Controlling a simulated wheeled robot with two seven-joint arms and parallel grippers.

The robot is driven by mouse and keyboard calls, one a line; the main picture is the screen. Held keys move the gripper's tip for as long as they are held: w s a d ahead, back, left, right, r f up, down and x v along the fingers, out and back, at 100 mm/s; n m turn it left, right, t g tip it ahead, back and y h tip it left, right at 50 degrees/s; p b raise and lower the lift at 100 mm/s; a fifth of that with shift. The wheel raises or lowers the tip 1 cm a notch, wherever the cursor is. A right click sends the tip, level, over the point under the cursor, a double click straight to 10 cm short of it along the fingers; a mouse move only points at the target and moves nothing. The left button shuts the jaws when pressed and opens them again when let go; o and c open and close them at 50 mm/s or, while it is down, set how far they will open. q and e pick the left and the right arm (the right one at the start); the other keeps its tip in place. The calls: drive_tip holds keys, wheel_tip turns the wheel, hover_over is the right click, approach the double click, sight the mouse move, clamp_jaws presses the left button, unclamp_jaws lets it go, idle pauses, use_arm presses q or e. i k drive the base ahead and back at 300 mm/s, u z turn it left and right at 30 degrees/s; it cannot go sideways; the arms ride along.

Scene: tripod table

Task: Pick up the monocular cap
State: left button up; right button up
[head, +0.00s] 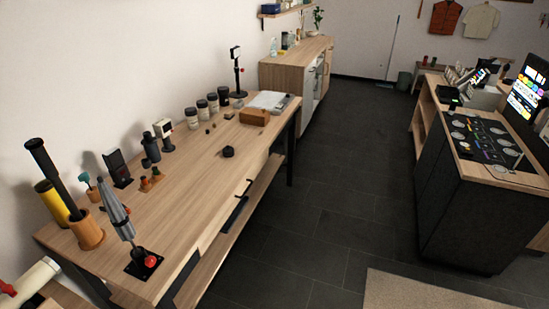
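A small round black piece (228,151) lies on the wooden table, right of its middle and close to the front edge; it looks like the monocular cap, but it is too small to be sure. A dark upright cylinder (151,149), possibly the monocular, stands toward the wall side. Neither of my grippers shows in the head view. Nothing is seen touching the black piece.
The long wooden table (190,190) has clear room around the black piece. A brown box (254,117), dark-lidded jars (202,109) and a grey tool on a black base (118,209) stand on it. Dark floor (330,190) lies open to the right.

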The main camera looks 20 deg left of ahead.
sight(228, 152)
drive_tip(key=z, duration=0.3)
drive_tip(key=i, duration=1.15)
drive_tip(key=u, duration=0.5)
drive_tip(key=i, duration=1.4)
drive_tip(key=u, duration=1.2)
